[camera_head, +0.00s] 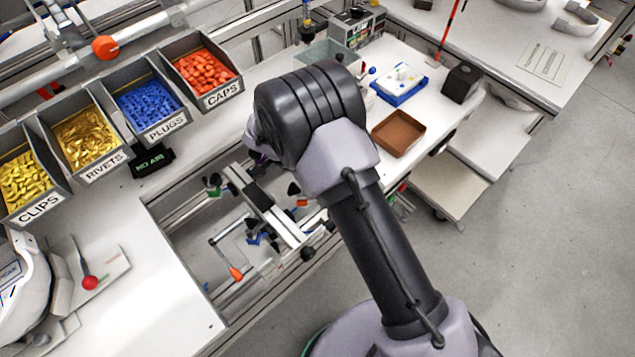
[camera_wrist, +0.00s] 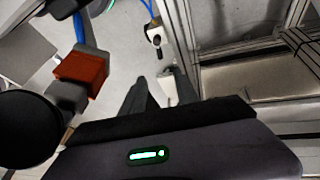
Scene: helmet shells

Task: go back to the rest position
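My arm (camera_head: 375,235) rises from the lower right of the head view and bends over at the bench edge. In that view my gripper is hidden behind the arm's thick dark joint. In the wrist view my gripper (camera_wrist: 162,78) shows two dark fingers set apart. I see nothing clearly held; a small pale part shows between them, and I cannot tell its depth. A lit green strip glows on the gripper's body. Below the arm in the head view is a metal fixture frame (camera_head: 262,205) with clamps and orange-tipped handles.
Bins of clips (camera_head: 25,185), rivets (camera_head: 85,137), plugs (camera_head: 150,105) and caps (camera_head: 205,72) line the upper left. A white shell (camera_head: 25,285) sits at lower left. A brown tray (camera_head: 398,132), blue-and-white tray (camera_head: 400,85) and black box (camera_head: 460,83) stand right of the arm. Floor at right is clear.

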